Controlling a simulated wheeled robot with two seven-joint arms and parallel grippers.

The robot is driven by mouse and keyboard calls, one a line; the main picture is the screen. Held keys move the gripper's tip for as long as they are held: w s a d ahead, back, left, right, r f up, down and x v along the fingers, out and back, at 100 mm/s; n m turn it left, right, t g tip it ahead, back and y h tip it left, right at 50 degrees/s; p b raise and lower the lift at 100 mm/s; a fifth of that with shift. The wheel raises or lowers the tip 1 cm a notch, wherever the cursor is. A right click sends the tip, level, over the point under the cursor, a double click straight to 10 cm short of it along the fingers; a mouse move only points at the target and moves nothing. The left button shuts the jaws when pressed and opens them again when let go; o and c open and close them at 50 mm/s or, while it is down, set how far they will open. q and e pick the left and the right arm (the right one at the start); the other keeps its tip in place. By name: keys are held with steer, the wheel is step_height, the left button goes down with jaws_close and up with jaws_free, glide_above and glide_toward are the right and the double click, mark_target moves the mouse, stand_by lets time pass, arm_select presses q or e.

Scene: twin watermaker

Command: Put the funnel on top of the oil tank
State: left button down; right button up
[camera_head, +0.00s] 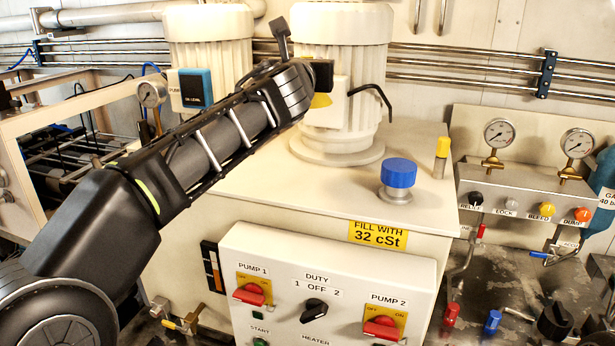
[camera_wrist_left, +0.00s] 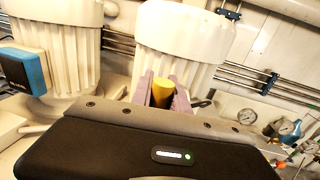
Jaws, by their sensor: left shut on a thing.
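The oil tank (camera_head: 240,185) is a large cream box in the head view, with a yellow "FILL WITH 32 cSt" label (camera_head: 379,234). A blue cap (camera_head: 398,172) sits on a short neck on its top, near the front right. My left gripper (camera_head: 321,80) is above the tank top, in front of the right-hand motor. It is shut on a yellow thing (camera_head: 321,101), seemingly the funnel. In the left wrist view, a yellow rounded part (camera_wrist_left: 162,92) shows between the two fingers. Most of its shape is hidden. My right gripper is not in view.
Two cream ribbed motors (camera_head: 207,45) (camera_head: 342,30) stand on the tank. A yellow-topped post (camera_head: 442,155) stands right of the blue cap. A control panel (camera_head: 330,270) is in front. Gauges (camera_head: 499,133) (camera_head: 577,142) and a valve block are at the right.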

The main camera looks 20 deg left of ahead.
arm_select(q)
steer(key=shift+f, duration=0.35)
step_height(320, 180, down, 5)
steer(key=shift+r, duration=0.2)
step_height(320, 180, down, 8)
steer(key=b, duration=0.4)
steer(key=shift+r, duration=0.15)
steer(key=shift+f, duration=0.2)
step_height(320, 180, down, 5)
steer(key=shift+r+b, duration=0.2)
steer(key=shift+b, duration=0.7)
